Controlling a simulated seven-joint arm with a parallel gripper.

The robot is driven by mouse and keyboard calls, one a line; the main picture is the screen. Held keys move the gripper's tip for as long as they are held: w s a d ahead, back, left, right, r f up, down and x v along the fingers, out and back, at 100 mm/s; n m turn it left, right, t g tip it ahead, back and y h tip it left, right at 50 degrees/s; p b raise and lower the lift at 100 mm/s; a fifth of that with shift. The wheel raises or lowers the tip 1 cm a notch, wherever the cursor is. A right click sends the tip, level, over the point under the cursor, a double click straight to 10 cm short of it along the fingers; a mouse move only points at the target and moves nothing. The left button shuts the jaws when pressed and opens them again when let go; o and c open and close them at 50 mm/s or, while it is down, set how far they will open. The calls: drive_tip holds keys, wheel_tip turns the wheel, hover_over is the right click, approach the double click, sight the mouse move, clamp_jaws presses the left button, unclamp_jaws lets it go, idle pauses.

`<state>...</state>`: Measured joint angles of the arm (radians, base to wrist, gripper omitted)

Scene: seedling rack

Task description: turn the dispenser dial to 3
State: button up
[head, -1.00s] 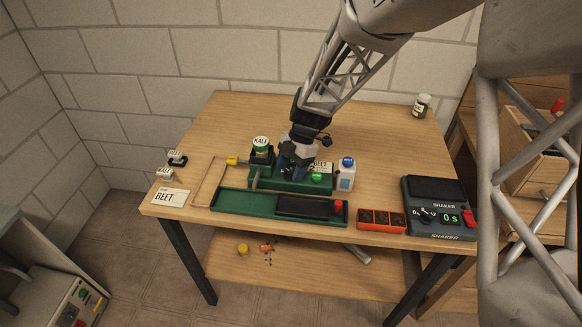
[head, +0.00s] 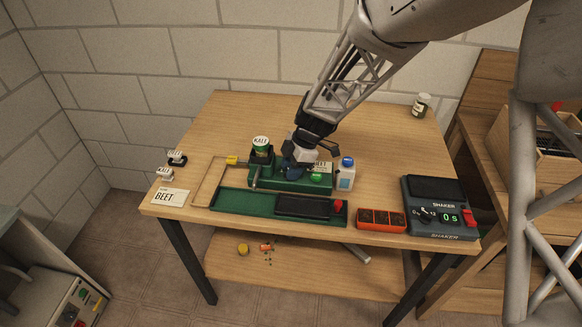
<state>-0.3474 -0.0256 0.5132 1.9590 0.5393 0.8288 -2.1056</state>
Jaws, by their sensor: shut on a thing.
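The dispenser (head: 268,184) is a green unit in the middle of the table, with a jar labelled KALE (head: 261,143) on its left, a BEET label on its right and a bright green button (head: 316,177). My gripper (head: 292,172) comes down from above onto the middle of the dispenser, between the jar and the BEET label. It is shut on the dispenser dial, which the fingers and wrist hide. I cannot read the dial's number or pointer.
A green tray with a dark plate (head: 305,206) lies in front. A white bottle with a blue cap (head: 346,174) stands close on the right. Further right are an orange seed tray (head: 381,220) and the shaker (head: 437,192), showing 0 s.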

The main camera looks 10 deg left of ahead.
idle(0.3)
drive_tip(key=o, duration=0.9)
drive_tip(key=shift+o, duration=0.2)
drive_tip(key=shift+r, duration=0.1)
drive_tip(key=v, duration=0.7)
drive_tip(key=shift+d+r, duration=0.2)
drive_tip(key=shift+r, duration=0.05)
